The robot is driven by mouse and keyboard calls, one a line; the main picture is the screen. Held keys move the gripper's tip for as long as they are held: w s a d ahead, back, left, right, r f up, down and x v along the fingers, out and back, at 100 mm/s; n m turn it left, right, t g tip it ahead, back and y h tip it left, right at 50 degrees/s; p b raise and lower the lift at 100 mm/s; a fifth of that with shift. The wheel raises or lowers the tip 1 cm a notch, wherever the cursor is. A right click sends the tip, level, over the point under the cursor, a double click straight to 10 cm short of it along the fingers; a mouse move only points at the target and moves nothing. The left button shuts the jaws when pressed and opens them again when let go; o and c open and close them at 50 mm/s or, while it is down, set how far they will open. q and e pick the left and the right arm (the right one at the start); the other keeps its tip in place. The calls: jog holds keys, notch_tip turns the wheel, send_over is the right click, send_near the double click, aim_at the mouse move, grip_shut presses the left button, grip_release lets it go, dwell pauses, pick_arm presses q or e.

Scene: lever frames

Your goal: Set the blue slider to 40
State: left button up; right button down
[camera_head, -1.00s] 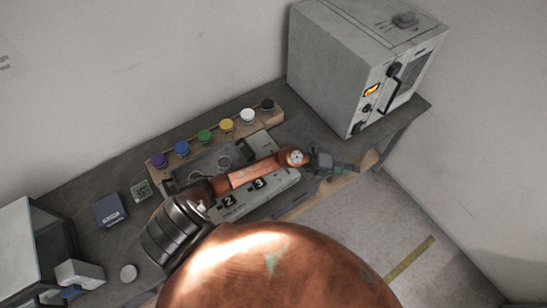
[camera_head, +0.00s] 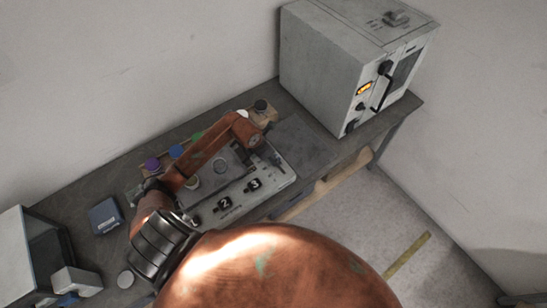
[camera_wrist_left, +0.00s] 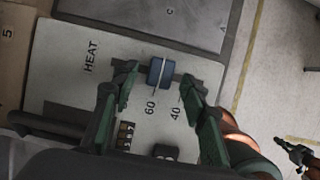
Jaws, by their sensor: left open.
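The blue slider (camera_wrist_left: 161,72), with a pale line across its top, sits in a slot on the panel (camera_wrist_left: 80,85) marked HEAT in the left wrist view. The printed numbers 60 and 40 are below it; its pale line lies nearer the 60 side. My left gripper (camera_wrist_left: 160,80) is open, with one green finger on each side of the slider and a visible gap on both sides. In the head view the copper arm hides most of that gripper and the slider. My right gripper (camera_wrist_left: 298,150) shows small at the right edge of the wrist view; its jaw opening is unclear.
Several coloured buttons, including a purple one (camera_head: 152,164), line the back of the bench. A grey oven-like box (camera_head: 345,65) stands at its right end. A blue box (camera_head: 106,215) lies to the left. Bare bench (camera_head: 310,145) lies right of the panel.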

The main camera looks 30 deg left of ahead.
pick_arm(q)
jog(key=shift+x, duration=0.95)
jog(key=shift+c, duration=0.3)
grip_shut()
